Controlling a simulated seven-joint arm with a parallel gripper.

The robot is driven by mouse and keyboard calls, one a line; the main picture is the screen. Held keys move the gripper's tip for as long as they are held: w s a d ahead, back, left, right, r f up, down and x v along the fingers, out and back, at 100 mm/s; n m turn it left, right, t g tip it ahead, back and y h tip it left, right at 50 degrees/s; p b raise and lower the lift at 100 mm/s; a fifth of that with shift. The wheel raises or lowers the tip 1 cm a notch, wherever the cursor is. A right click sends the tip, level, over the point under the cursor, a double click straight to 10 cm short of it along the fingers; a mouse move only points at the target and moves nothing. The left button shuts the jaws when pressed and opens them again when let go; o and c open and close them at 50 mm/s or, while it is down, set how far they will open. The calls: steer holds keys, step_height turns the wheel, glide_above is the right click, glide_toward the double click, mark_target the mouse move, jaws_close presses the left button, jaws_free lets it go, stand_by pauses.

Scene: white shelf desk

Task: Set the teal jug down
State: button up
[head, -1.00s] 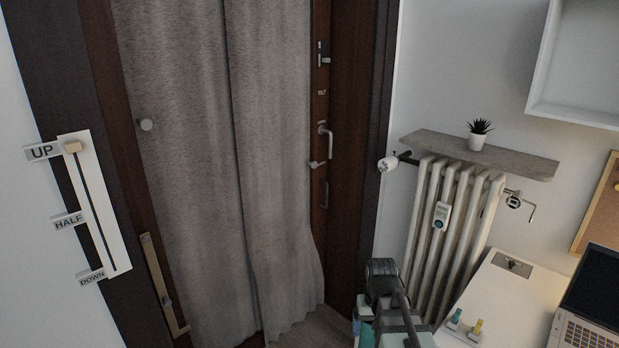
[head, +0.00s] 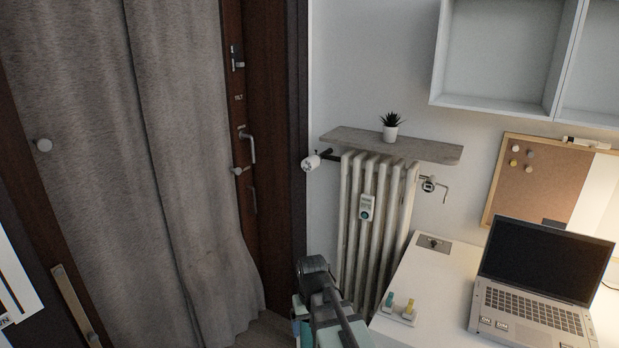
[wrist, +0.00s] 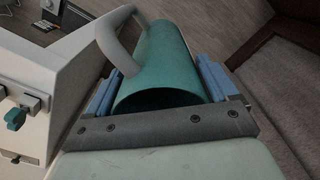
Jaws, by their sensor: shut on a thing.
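In the wrist view the teal jug (wrist: 168,62) lies between the blue finger pads of my gripper (wrist: 157,85). My gripper is shut on the jug. The jug's dark open mouth faces the camera, and its pale grey handle (wrist: 112,42) sticks out on the left. Its far end is over the wooden floor in the picture. In the head view my arm is at the bottom middle, beside the desk's left end; I cannot make out the jug there.
The white desk (head: 420,275) holds an open laptop (head: 545,280) and a small base with teal and yellow pieces (head: 398,313). Bare desk top lies between them. A radiator (head: 375,220) under a shelf (head: 395,146) with a potted plant (head: 390,128) stands behind. A grey curtain (head: 180,150) hangs left.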

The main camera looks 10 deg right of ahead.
steer(key=w+d+r+n, duration=0.2)
steer(key=w+d+r, duration=0.1)
steer(key=d+r, duration=0.85)
steer(key=w+d+r+n, duration=0.2)
steer(key=d+r, duration=0.6)
steer(key=d, duration=0.6)
steer(key=s+d+r+m, duration=0.1)
steer(key=d+r+m, duration=0.1)
steer(key=d, duration=0.9)
steer(key=s+d+m, duration=0.4)
steer(key=s+d, duration=0.3)
steer(key=d, duration=0.6)
steer(key=s+d+m, duration=0.4)
steer(key=s+d, duration=0.2)
steer(key=d, duration=0.8)
steer(key=s+d+m, duration=0.3)
steer(key=s+d, duration=0.4)
steer(key=d, duration=0.6)
steer(key=s+d+f+m, duration=0.3)
steer(key=s+d+m, duration=0.1)
steer(key=s+d, duration=0.75)
step_height(320, 180, down, 9)
steer(key=s, duration=0.1)
steer(key=shift+a+f, duration=0.15)
steer(key=shift+a, duration=0.25)
steer(key=shift+f, duration=0.15)
